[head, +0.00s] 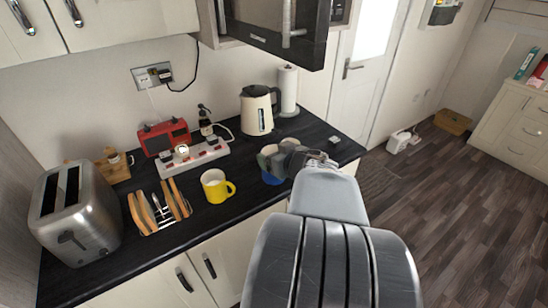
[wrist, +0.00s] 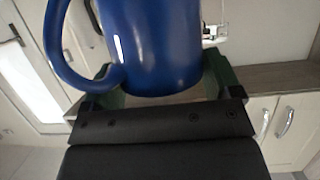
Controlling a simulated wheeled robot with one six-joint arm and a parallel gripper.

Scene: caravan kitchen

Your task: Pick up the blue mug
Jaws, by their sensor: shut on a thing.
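The blue mug (wrist: 160,45) fills the upper middle of the wrist view, with its handle to the left. My gripper (wrist: 160,88) is shut on it, with one green finger on each side of the mug's body. In the head view, a small part of the blue mug (head: 272,178) shows below my gripper (head: 275,160) at the counter's right part. The rest of the mug is hidden there by the gripper. I cannot tell whether the mug touches the counter.
A yellow mug (head: 216,187) stands left of my gripper on the dark counter (head: 110,267). A toast rack (head: 159,208), toaster (head: 75,212), power strip (head: 187,160), red radio (head: 164,137), cream kettle (head: 257,110) and paper roll (head: 288,90) stand around. An open cupboard door (head: 275,35) hangs above.

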